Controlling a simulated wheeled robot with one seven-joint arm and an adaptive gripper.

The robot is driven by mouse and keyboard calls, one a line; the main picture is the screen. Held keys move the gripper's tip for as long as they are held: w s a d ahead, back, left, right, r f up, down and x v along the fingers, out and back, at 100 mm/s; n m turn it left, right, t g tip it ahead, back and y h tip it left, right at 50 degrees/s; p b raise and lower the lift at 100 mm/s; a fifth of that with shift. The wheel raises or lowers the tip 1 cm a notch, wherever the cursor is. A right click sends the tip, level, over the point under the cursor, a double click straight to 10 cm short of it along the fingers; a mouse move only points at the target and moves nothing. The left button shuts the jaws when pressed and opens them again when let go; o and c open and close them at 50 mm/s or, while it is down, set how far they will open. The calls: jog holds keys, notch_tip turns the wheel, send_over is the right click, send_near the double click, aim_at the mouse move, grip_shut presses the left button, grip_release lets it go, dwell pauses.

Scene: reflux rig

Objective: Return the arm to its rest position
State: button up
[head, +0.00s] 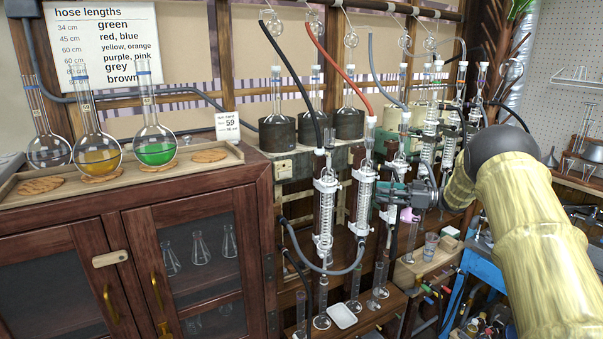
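My arm comes in from the right as a thick bamboo-patterned link with a dark round joint. A shorter pale part of it shows behind that joint, pointing left into the glassware. At its end, what looks like my dark gripper (408,192) is among the glass condensers of the rig, right of the condenser with the red hose (362,195). It is small and partly lost against dark clamps and hoses. I cannot tell whether its fingers are open or whether they touch glass.
Upright condensers (324,205) with black, red and grey hoses crowd the middle. Left, a wooden cabinet (190,208) carries round flasks, one with green liquid (155,152) and one with yellow (97,156). A white tray (342,315) lies on the low shelf. A blue frame (455,300) stands beside my arm.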

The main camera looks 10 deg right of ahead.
jog(key=s+a+f+m+t+h, duration=0.2)
jog(key=s+a+f+m+h, duration=0.15)
jog(key=f, duration=0.75)
jog(key=s+a+f+m+t+h, duration=0.2)
jog(key=s+a+f+m+h, duration=0.15)
jog(key=f, duration=0.65)
jog(key=s+a+f+m+t+h, duration=0.1)
jog(key=s+a+f+m+h, duration=0.3)
jog(key=f, duration=0.7)
jog(key=s+a+f+m+g+h, duration=0.1)
jog(key=s+a+f+g, duration=0.15)
jog(key=s+f, duration=0.55)
jog(key=s+a+f+m+g+h, duration=0.1)
jog(key=s+a+f+h, duration=0.3)
jog(key=s, duration=0.6)
jog(key=s+a+f+g, duration=0.1)
jog(key=s+g, duration=0.3)
jog(key=s, duration=1.3)
jog(key=s+a+f+g, duration=0.1)
jog(key=s+g, duration=0.4)
jog(key=s, duration=1.3)
jog(key=shift+a+f, duration=0.25)
jog(key=shift+f, duration=0.35)
jog(key=shift+s+d+m, duration=0.1)
jog(key=shift+s+m, duration=0.05)
jog(key=shift+m, duration=0.15)
